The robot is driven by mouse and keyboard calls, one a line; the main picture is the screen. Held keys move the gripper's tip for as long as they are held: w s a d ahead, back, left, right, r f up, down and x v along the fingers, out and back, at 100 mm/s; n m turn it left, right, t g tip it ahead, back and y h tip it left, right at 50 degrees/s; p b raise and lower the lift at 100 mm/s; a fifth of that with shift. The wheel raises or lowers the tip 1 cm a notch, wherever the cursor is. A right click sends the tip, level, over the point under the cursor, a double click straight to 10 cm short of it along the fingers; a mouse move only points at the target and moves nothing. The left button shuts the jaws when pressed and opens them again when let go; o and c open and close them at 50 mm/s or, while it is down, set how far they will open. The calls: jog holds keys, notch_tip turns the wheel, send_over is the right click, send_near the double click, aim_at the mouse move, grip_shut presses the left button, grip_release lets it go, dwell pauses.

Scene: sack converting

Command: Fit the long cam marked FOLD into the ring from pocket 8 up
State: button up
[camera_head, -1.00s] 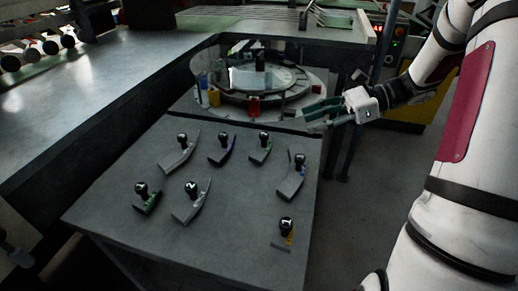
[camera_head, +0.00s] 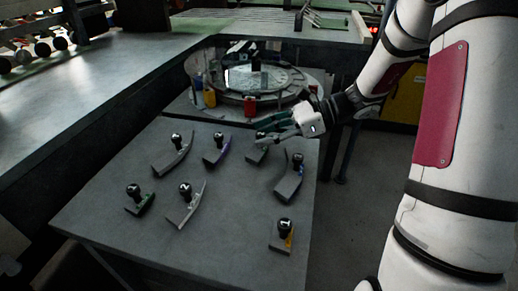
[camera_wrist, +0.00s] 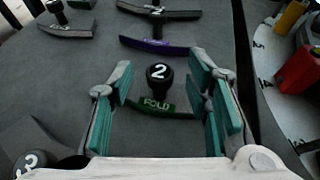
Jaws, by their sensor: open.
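A cam with a green label reading FOLD (camera_wrist: 152,104) and a black knob marked 2 (camera_wrist: 158,74) stands on the grey table between my fingers in the wrist view. In the head view this cam (camera_head: 257,153) is at the back right of the loose cams, partly hidden by my fingers. My gripper (camera_wrist: 164,88) is open, its teal pads on either side of the knob with gaps; in the head view my gripper (camera_head: 272,134) is over the cam. The round ring (camera_head: 250,97) stands behind under a clear cover; pocket 8 cannot be made out.
Several other knobbed cams stand around: a purple one (camera_head: 214,155), a blue-marked one (camera_head: 289,183), a yellow-marked one (camera_head: 281,241), a green one (camera_head: 139,203) and grey ones. A red block (camera_head: 250,105) and a yellow block (camera_head: 210,98) are at the ring's front.

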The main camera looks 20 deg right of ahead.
jog(key=shift+x, duration=0.8)
grip_shut()
